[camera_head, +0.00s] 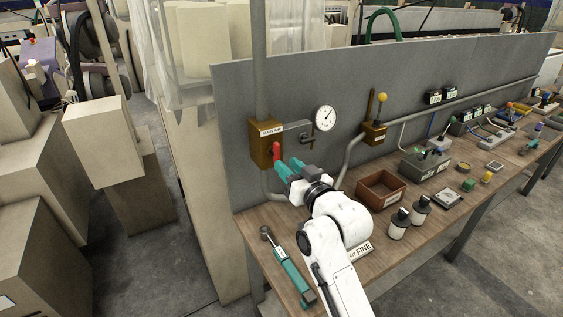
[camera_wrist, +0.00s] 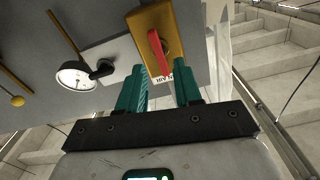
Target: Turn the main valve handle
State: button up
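The red main valve handle (camera_head: 276,151) sits on an orange-brown valve box (camera_head: 258,145) fixed to the grey panel. It points roughly up and down. In the wrist view the red handle (camera_wrist: 159,52) shows on its orange box (camera_wrist: 172,18), with a partly hidden "AIR" label beside it. My gripper (camera_head: 286,166) is close in front of the handle, just below and right of it. In the wrist view my gripper (camera_wrist: 160,78) has its teal fingers apart, and the handle's end appears in the gap. A gap shows on both sides; I see no contact.
A pressure gauge (camera_head: 324,119) and a yellow-knobbed lever (camera_head: 382,99) are on the panel to the right. Pipes run by the valve box.

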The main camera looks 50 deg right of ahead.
aim_at(279, 156)
jog(key=shift+b+x, duration=0.45)
jog(key=shift+x, duration=1.4)
jog(key=shift+d, duration=0.1)
jog(key=shift+c, duration=0.5)
grip_shut()
